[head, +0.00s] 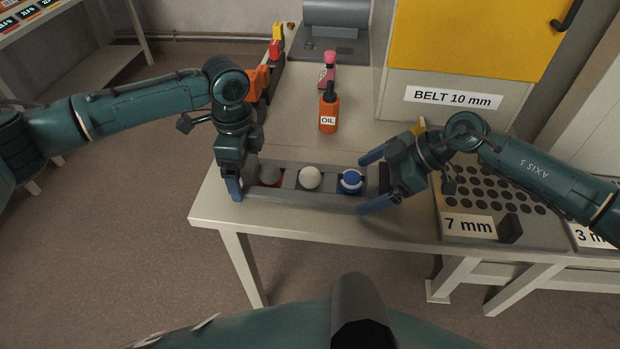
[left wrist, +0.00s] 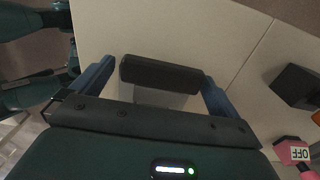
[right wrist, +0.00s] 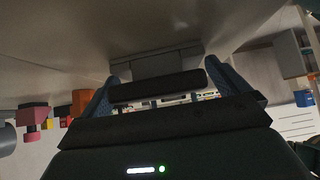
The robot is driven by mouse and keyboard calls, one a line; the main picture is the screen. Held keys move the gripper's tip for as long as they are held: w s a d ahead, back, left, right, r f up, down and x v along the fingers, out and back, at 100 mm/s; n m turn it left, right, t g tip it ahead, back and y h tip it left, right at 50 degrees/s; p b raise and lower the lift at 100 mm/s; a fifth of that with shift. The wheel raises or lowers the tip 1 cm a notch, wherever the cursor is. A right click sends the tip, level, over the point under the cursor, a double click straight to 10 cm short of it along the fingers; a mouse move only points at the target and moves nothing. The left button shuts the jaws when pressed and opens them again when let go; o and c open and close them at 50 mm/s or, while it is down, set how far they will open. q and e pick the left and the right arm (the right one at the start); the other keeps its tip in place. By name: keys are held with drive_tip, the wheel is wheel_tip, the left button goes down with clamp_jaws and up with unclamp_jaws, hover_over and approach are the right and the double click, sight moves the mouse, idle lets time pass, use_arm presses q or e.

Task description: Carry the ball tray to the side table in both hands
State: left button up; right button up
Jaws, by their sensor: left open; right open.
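The grey ball tray (head: 305,200) sits on the front edge of the light workbench. It holds a partly hidden red-and-grey ball (head: 270,175), a white ball (head: 310,178) and a blue ball with a white band (head: 350,182), each in its own compartment. My left gripper (head: 236,188) is open at the tray's left end; in the left wrist view a dark handle bar (left wrist: 160,74) lies between its fingers. My right gripper (head: 374,181) is open at the right end, one finger on each side; a dark handle bar (right wrist: 158,88) shows between them in the right wrist view.
A 7 mm hole plate (head: 490,205) lies to the right, beside a yellow-doored cabinet (head: 470,40). Another table (head: 85,75) stands at the far left. Floor is clear at left.

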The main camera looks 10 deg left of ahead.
use_arm(q)
drive_tip(key=c, duration=1.3)
use_arm(e)
drive_tip(key=c, duration=1.3)
